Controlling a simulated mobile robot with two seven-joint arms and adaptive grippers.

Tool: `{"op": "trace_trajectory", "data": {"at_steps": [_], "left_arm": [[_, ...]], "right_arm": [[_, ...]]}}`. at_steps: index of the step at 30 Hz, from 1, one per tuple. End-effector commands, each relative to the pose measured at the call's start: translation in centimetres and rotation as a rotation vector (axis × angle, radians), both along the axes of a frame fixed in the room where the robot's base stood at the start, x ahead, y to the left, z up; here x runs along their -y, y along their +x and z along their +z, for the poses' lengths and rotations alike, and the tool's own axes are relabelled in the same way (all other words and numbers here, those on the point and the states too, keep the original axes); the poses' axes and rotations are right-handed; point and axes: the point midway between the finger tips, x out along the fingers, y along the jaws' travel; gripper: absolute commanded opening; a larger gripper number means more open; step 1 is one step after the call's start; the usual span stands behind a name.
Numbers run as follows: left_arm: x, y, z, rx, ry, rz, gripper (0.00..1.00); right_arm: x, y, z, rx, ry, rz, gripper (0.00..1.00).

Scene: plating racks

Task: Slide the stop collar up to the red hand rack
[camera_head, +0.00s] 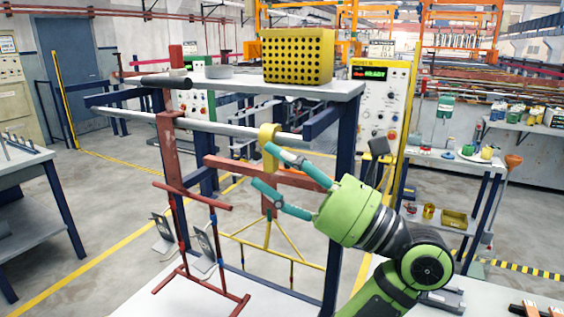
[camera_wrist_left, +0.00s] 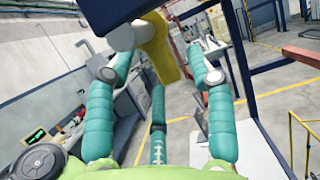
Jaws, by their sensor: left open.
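A yellow collar (camera_head: 268,134) sits around a grey horizontal bar (camera_head: 225,128), with a yellow part hanging below it. It also shows in the left wrist view (camera_wrist_left: 160,50), ahead between the fingers. The red hand rack (camera_head: 168,150) hangs from the bar to the left of the collar, with a clear stretch of bar between them. My left gripper (camera_head: 264,169) is open, its teal fingers at and just below the collar. One fingertip overlaps the collar's lower end in the head view; I cannot tell if it touches. My right gripper is not in view.
A blue post (camera_head: 340,180) stands right of the collar. A yellow frame (camera_head: 297,260) shows behind and below the bar.

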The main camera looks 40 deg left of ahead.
Motion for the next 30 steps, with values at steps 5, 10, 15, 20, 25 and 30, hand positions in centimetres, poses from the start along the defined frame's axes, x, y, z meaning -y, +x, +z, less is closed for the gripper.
{"op": "trace_trajectory", "data": {"at_steps": [5, 10, 15, 20, 25, 30], "left_arm": [[0.0, 0.0, 0.0, 0.0, 0.0, 0.0, 0.38], [0.0, 0.0, 0.0, 0.0, 0.001, 0.0, 0.0], [-0.6, -0.2, -0.2, 0.001, -0.001, 0.001, 0.0], [-3.0, -0.9, -0.3, 0.002, 0.001, 0.0, 0.0], [-3.8, -1.2, 0.0, 0.001, 0.002, -0.002, 0.0], [-3.7, -1.1, 0.0, 0.0, 0.002, -0.001, 0.0]], "right_arm": [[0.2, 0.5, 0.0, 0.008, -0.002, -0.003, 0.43], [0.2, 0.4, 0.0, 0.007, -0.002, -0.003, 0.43], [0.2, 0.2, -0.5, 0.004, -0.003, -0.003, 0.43], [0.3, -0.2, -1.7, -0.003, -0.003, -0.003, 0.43], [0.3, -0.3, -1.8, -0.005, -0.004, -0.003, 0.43], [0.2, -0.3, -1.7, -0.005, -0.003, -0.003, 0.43]]}}
